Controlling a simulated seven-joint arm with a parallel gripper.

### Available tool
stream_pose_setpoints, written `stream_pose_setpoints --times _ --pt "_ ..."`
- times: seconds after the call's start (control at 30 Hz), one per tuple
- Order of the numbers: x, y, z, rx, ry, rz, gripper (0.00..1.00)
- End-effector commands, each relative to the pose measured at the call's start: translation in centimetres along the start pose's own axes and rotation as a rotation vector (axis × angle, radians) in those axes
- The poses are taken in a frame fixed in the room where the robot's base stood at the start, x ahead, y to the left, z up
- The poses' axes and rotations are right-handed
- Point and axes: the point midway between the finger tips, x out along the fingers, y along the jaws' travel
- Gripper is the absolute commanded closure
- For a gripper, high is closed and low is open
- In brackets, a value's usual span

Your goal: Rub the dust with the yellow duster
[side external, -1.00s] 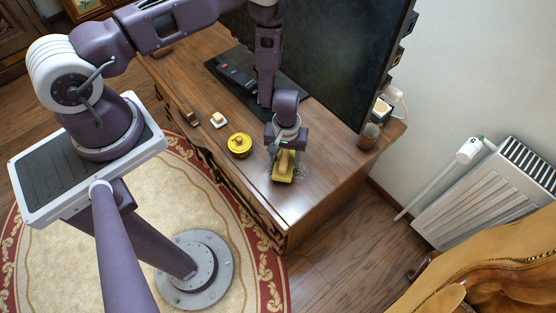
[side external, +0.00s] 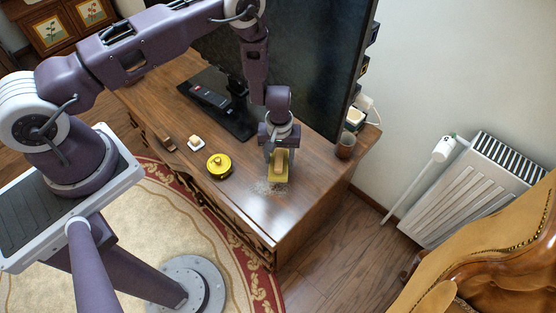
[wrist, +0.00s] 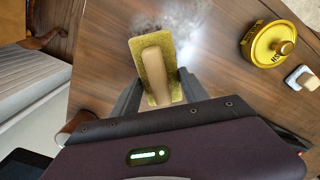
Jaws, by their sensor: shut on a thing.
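The yellow duster (side external: 279,176) has a flat yellow pad and a tan wooden handle. My gripper (side external: 278,155) is shut on the handle and holds the pad low at the cabinet top; I cannot tell whether it presses on the wood. In the wrist view the duster (wrist: 171,89) points away from my gripper (wrist: 158,82), with a finger on each side of the handle. The grey dust patch (side external: 266,188) lies at the pad's front edge, toward the cabinet's front. It also shows beyond the pad in the wrist view (wrist: 184,22); part may be under the pad.
The television (side external: 290,70) stands behind my gripper. A brown cup (side external: 346,146) is at right. Bare wood lies around the dust.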

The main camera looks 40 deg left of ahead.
Motion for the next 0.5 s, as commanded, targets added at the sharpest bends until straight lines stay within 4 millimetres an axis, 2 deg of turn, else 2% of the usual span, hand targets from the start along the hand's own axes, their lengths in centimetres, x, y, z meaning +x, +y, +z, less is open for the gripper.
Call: stream_pose_setpoints --times 0.3,0.5 --pt "-2.9 0.0 0.0 0.002 0.001 0.0 0.8" --pt "-3.9 0.0 0.0 0.001 0.001 0.0 0.8"
